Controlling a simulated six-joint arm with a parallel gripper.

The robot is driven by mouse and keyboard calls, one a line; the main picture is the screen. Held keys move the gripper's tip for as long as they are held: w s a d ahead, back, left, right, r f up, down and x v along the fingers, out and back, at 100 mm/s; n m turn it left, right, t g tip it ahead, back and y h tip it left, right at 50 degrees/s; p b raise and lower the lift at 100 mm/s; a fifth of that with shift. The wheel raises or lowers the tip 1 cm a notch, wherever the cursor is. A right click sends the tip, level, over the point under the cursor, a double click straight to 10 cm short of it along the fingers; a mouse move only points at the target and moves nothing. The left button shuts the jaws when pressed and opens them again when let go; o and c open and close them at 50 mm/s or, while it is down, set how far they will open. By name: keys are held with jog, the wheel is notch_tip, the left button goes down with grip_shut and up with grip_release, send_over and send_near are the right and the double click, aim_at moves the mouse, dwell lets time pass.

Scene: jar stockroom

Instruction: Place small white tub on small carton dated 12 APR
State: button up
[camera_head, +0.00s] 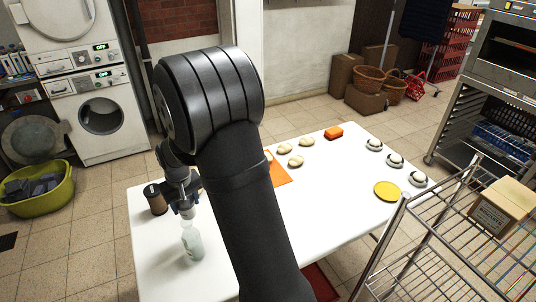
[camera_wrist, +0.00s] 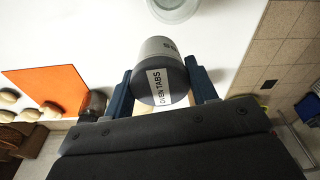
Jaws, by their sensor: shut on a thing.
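My gripper (camera_wrist: 160,68) is shut on a grey, tub-like cylinder (camera_wrist: 168,83) with a dark end. Its white label reads OVEN TABS, and more lettering on its side is cut off. A blue finger presses on each side of it. In the head view my gripper (camera_head: 186,205) is over the left part of the white table, and what it holds cannot be made out there. No small white tub or carton dated 12 APR can be identified.
A clear glass jar (camera_head: 192,241) stands close by, also in the wrist view (camera_wrist: 173,8). A dark-lidded brown jar (camera_head: 155,199) is beside my gripper. An orange mat (camera_head: 278,174), pale rolls and a yellow disc (camera_head: 387,191) lie rightward. A biscuits carton (camera_head: 497,207) sits on the rack.

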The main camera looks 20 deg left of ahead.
jog(key=w+d+r+m, duration=0.3)
jog(key=w+d+r, duration=0.2)
jog(key=w+d, duration=0.45)
jog(key=w+d+r+m, duration=0.2)
jog(key=w+d+r, duration=0.2)
jog(key=w+d, duration=0.55)
jog(key=w+d+r+m, duration=0.1)
jog(key=w+d+r, duration=0.15)
jog(key=d, duration=0.45)
jog(key=w+d+r+m, duration=0.1)
jog(key=d+r+m, duration=0.15)
jog(key=d, duration=0.45)
jog(key=s+d+r+m+h, duration=0.15)
jog(key=d+r, duration=0.35)
jog(key=d, duration=0.8)
jog(key=s+d+r+m, duration=0.15)
jog(key=d+r, duration=0.35)
jog(key=d, duration=0.8)
jog(key=s+d+r+m, duration=0.4)
jog(key=s+d+r, duration=0.2)
jog(key=s+d, duration=0.55)
jog(key=s+d+r+m, duration=0.3)
jog(key=s+d+r, duration=0.4)
jog(key=s+d, duration=0.45)
send_near(508, 198)
jog(key=shift+a+f+m+h, duration=0.1)
jog(key=shift+f+m+h, duration=0.15)
jog(key=shift+f, duration=1.7)
jog(key=shift+f, duration=0.1)
jog(key=o, duration=1.1)
